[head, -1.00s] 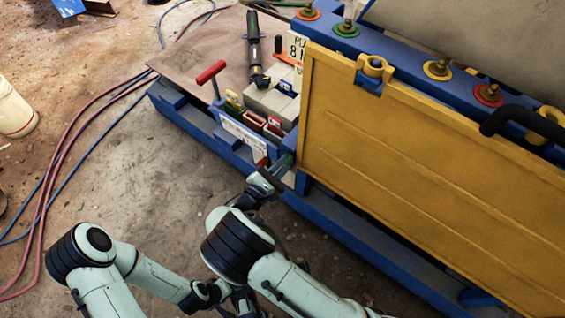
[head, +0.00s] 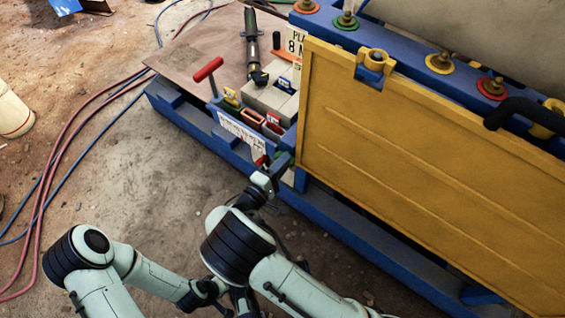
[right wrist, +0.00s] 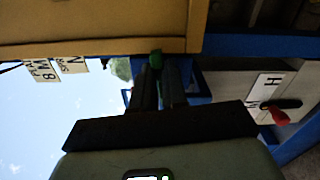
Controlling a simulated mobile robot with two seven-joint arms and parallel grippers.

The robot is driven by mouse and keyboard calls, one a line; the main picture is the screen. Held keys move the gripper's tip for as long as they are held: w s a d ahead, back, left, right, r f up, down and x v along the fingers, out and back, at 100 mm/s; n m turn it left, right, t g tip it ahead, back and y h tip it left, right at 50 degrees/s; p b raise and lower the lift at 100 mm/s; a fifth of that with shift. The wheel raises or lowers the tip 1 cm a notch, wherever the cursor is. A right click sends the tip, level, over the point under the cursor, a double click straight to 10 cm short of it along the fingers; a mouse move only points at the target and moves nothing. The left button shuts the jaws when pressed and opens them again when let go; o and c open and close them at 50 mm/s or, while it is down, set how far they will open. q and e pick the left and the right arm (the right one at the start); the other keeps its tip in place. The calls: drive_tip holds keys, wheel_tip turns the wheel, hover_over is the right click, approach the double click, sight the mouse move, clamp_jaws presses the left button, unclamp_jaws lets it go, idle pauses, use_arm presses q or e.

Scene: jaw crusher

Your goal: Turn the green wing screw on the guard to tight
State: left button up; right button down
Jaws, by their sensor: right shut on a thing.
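The yellow guard (head: 420,165) hangs on the side of the blue crusher frame. The green wing screw (head: 281,158) is at the guard's lower left corner, mostly hidden by my right gripper (head: 280,164). In the right wrist view the fingers reach up to the guard's edge and are shut on the green wing screw (right wrist: 155,58), of which only a small part shows. My left arm comes in at the lower left; its gripper end is dark and partly behind my right arm, so its fingers cannot be made out.
A red T-handle (head: 210,70) stands left of the guard, near a tray with small coloured items. A blue base rail (head: 350,235) runs below the guard. Red and blue hoses (head: 60,170) lie on the floor at left.

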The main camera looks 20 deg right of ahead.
use_arm(q)
drive_tip(key=shift+w+a+f, duration=0.15)
drive_tip(key=shift+w+f, duration=0.1)
drive_tip(key=shift+w, duration=0.1)
use_arm(e)
drive_tip(key=shift+f+m, duration=0.1)
drive_tip(key=shift+m, duration=0.7)
drive_tip(key=c, duration=1.2)
unclamp_jaws()
drive_tip(key=shift+o, duration=0.2)
use_arm(q)
drive_tip(key=shift+s+d+r+p, duration=0.35)
drive_tip(key=shift+s+r, duration=0.25)
drive_tip(key=shift+s, duration=0.2)
use_arm(e)
drive_tip(key=v, duration=1.3)
drive_tip(key=shift+s+a, duration=0.15)
